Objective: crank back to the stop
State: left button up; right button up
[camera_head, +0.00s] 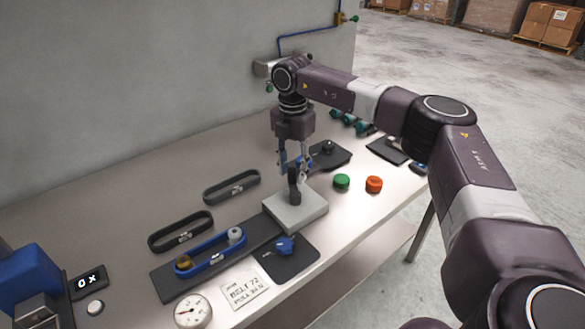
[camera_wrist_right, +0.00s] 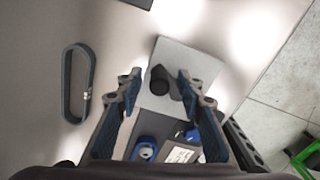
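A pale grey block (camera_head: 297,211) sits at the right end of a dark plate on the bench. A black upright crank handle (camera_head: 294,186) stands on it; from above, its round black top (camera_wrist_right: 159,79) shows in the right wrist view. My right gripper (camera_head: 294,166) points down over the handle. In the wrist view its fingers are apart, one on each side of the handle, with gaps visible. A blue belt (camera_head: 210,252) runs round two pulleys on the dark plate. My left gripper is not in view.
Two dark loose belts (camera_head: 181,232) lie behind the plate. A blue knob (camera_head: 285,244) sits on a dark mat in front of the block. Green (camera_head: 342,181) and orange (camera_head: 374,184) knobs lie to its right. A gauge (camera_head: 192,310) and card (camera_head: 245,290) are near the front edge.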

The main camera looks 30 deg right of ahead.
grip_shut()
